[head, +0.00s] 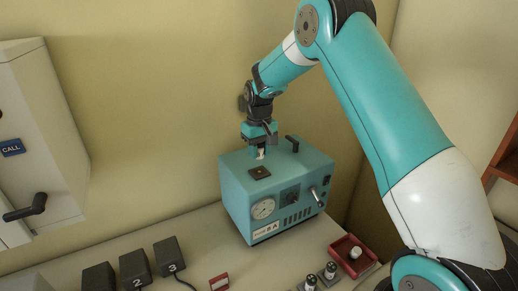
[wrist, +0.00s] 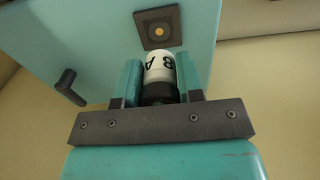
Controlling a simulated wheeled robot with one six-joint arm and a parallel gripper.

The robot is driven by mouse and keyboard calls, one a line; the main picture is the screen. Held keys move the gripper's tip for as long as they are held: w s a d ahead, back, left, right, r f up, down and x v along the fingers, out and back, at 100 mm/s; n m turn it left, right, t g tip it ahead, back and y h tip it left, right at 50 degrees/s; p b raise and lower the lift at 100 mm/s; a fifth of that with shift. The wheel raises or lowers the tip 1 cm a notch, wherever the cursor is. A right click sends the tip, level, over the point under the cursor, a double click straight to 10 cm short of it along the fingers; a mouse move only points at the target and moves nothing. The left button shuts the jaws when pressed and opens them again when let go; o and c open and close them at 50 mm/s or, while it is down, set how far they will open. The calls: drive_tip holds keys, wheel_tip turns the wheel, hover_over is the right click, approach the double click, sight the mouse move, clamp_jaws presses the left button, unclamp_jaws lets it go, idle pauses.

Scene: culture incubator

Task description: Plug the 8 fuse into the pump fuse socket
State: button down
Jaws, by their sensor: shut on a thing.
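My gripper (head: 260,146) is shut on a white fuse with a black base. In the wrist view the fuse (wrist: 160,68) sits between the two teal fingers, and its dark marking reads like "8 A". The pump is a teal box (head: 234,196) with a gauge and an "8 A" label on its front. The fuse socket (head: 260,173), a dark square plate on the pump's top, also shows in the wrist view (wrist: 148,42) with a round yellowish centre. The fuse is above the pump's top, just behind the socket in the head view, and appears apart from it.
A black handle (head: 292,144) stands on the pump's top near my gripper. A red tray (head: 341,270) with a fuse, two more fuses (head: 330,270) and a small red block (head: 219,282) are at the front. Numbered black blocks (head: 168,256) stand left; a white cabinet (head: 40,140) is far left.

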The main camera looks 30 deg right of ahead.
sight(260, 172)
drive_tip(key=shift+f+b, duration=1.3)
drive_tip(key=shift+f, duration=0.95)
drive_tip(key=shift+s+f, duration=0.1)
drive_tip(key=shift+f, duration=0.4)
idle(0.5)
drive_tip(key=c, duration=0.7)
unclamp_jaws()
drive_tip(key=shift+r+b, duration=0.15)
drive_tip(key=shift+b, duration=0.2)
wheel_tip(260, 172, up, 17)
drive_tip(key=b, duration=0.4)
drive_tip(key=shift+r+b, duration=0.1)
drive_tip(key=shift+b, duration=0.3)
